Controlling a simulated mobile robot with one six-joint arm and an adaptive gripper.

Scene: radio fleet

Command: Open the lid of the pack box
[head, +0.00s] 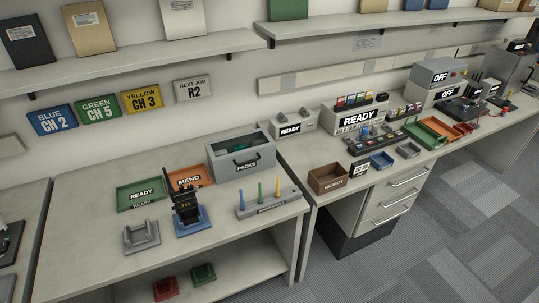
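The pack box (258,161) is a grey box marked PACKS, near the back right of the left bench. It has a dark handle on its front. Its top is a dark, glassy-looking panel in a grey frame, with faint green shapes beneath. The top lies flat and no raised lid shows, so the lid looks shut. My gripper is not in view, and nothing touches the box.
Beside the box are an orange MEND tray (187,177) and a green READY tray (140,195). In front stand a grey antenna rack (268,205), a black radio-like device (186,207) on a blue stand (193,225) and an empty grey stand (141,238). A shelf (130,57) hangs above.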

